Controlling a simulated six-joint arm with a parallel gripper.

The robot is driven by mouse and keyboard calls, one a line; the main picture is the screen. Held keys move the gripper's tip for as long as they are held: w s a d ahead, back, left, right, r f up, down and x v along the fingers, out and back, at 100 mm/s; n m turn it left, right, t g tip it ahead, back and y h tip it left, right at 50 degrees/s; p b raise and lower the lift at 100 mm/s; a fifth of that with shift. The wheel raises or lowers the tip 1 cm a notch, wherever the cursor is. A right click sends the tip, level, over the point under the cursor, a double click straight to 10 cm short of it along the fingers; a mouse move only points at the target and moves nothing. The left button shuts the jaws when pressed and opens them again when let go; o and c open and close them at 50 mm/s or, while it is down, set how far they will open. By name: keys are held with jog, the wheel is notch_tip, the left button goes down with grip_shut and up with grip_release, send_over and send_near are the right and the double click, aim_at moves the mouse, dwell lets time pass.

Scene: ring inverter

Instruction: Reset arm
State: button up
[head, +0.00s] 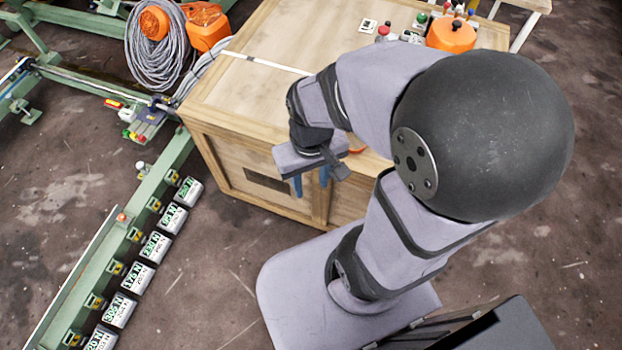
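My gripper (311,184) hangs at the end of my grey folded arm in the middle of the head view. Its two blue fingers point down and stand apart, with nothing visible between them. In the picture it overlaps the front side of a wooden crate (235,165); the gap between them cannot be told. My arm and its large dark joint hide the right part of the crate.
A coiled grey cable (158,50) and an orange case (207,27) are at the crate's back left. An orange round object (451,36) and small buttons (383,31) are at its back right. Green rails with several numbered boxes (155,247) run along the left. Bare floor (215,280) lies between.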

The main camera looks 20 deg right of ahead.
jog(key=shift+r, duration=0.1)
notch_tip(320, 180, up, 5)
jog(key=p, duration=0.5)
notch_tip(320, 180, down, 16)
jog(key=b, duration=1.5)
jog(key=shift+b, duration=0.3)
jog(key=shift+r, duration=0.15)
